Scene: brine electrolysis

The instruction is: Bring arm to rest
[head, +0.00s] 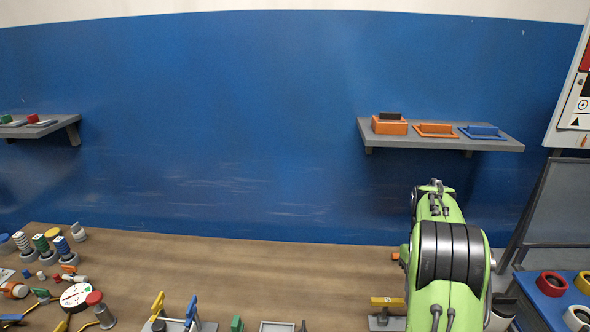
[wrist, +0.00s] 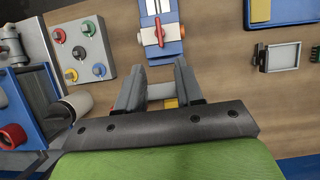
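My green arm stands at the right of the head view, and its end is hidden there. My gripper (wrist: 160,92) shows in the wrist view with its two grey fingers apart. Nothing is seen held between the fingers. Beyond the fingertips is a blue and white fixture with a red handle (wrist: 158,32) on the wooden bench (wrist: 210,60).
A panel with coloured knobs (wrist: 82,50) and a blue bin (wrist: 22,110) lie left of the gripper. A grey tray (wrist: 284,56) is at right. In the head view, parts crowd the bench's left end; the middle bench (head: 230,265) is clear. A shelf (head: 440,138) hangs at back right.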

